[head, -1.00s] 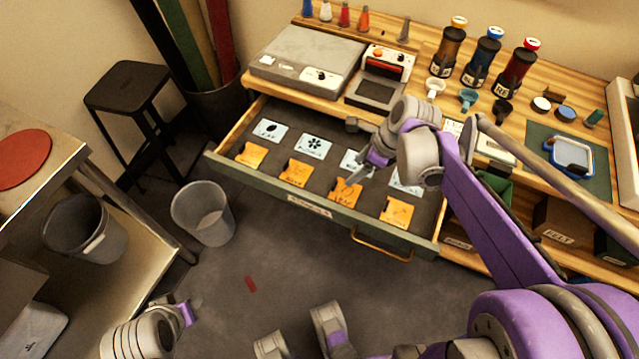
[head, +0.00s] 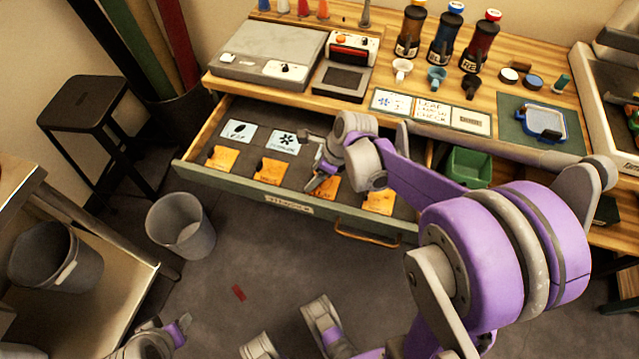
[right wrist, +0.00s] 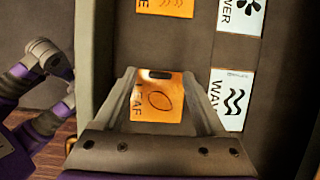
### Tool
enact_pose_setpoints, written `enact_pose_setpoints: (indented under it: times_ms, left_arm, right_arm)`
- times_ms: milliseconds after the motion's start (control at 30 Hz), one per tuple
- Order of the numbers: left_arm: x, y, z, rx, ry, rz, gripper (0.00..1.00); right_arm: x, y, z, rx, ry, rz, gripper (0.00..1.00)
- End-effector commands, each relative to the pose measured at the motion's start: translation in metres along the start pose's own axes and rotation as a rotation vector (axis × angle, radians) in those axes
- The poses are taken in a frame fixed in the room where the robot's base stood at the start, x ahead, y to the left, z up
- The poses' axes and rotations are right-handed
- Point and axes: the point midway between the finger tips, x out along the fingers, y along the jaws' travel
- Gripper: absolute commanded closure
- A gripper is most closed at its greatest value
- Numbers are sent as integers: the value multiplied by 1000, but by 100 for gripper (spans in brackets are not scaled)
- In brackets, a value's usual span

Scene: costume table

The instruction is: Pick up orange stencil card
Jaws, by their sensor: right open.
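Several orange stencil cards lie in a row along the front of an open drawer (head: 300,208). My right gripper (head: 318,183) is open over the third orange card from the left (head: 330,187), partly hiding it. In the right wrist view this orange card (right wrist: 155,100) shows a leaf outline, lettering and a dark notch. The fingers of my right gripper (right wrist: 158,78) appear on either side of it; contact cannot be told. My left gripper (head: 180,330) is low at the bottom left, away from the drawer, and its jaws are unclear.
Another orange card (right wrist: 165,7) and light-blue cards with a wave (right wrist: 233,98) and a flower (right wrist: 243,15) lie close by. The worktop above holds a grey scale-like device (head: 268,55) and dark bottles (head: 445,42). A bin (head: 180,228) stands left of the drawer.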

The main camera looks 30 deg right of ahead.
Motion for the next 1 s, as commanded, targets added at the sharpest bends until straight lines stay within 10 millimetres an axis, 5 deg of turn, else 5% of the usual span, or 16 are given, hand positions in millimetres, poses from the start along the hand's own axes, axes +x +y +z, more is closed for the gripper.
enact_pose_setpoints:
  times_ms: [200,600,1000]
  left_arm:
    - [0,0,0,0,0,0,50]
    - [0,0,0,0,0,0,50]
    - [-2,0,-1,0,1,0,50]
  right_arm:
    - [2,0,0,0,0,0,28]
    - [1,0,0,0,0,0,100]
    - [-5,0,3,0,0,0,100]
